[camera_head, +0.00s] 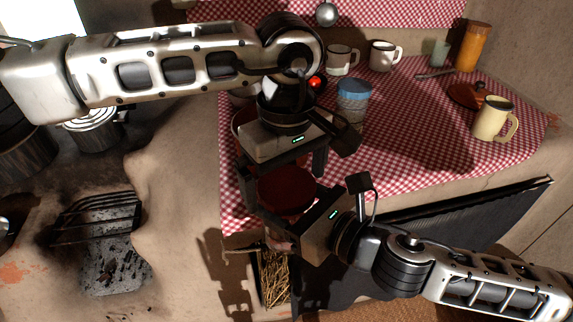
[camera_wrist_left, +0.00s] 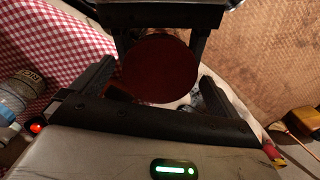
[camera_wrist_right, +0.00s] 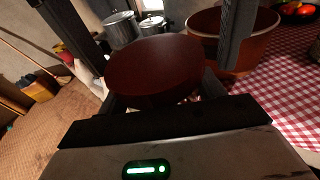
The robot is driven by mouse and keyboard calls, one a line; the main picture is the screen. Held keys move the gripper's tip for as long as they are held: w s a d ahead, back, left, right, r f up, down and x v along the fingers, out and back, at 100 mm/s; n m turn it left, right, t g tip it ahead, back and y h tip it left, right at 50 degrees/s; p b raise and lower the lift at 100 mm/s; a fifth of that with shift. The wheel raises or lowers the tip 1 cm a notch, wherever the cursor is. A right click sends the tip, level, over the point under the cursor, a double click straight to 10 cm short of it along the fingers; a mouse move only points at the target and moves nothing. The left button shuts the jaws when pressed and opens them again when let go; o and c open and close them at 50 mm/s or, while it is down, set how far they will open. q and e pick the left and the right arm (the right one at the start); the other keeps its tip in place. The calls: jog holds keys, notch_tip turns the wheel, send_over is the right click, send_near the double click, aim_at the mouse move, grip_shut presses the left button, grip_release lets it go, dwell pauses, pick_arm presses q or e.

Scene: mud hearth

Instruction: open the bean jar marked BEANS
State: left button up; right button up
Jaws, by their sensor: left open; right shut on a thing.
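A jar with a round dark red lid (camera_head: 287,190) is between my two grippers, and the lid also shows in the left wrist view (camera_wrist_left: 160,68) and right wrist view (camera_wrist_right: 155,70). The jar's body is mostly hidden below the lid, and no BEANS marking is readable. My right gripper (camera_head: 285,215) comes from the lower right and is shut on the jar below the lid. My left gripper (camera_head: 283,180) is above, pointing down, open, with its fingers on either side of the lid. I cannot tell whether they touch it.
A blue-lidded jar (camera_head: 353,97) stands on the checked cloth (camera_head: 400,130) close behind my left gripper. White mugs (camera_head: 384,55), a yellow mug (camera_head: 493,120) and an orange jar (camera_head: 473,47) stand further back. A large reddish-brown bowl (camera_wrist_right: 235,50) is close by. A grate (camera_head: 98,220) lies at left.

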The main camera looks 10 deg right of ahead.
pick_arm(q)
jog(key=c, duration=0.9)
jog(key=n, duration=0.6)
jog(key=shift+c, duration=0.2)
jog(key=n, duration=0.4)
jog(key=o, duration=0.9)
jog(key=shift+o, duration=0.2)
jog(key=shift+r, duration=2.35)
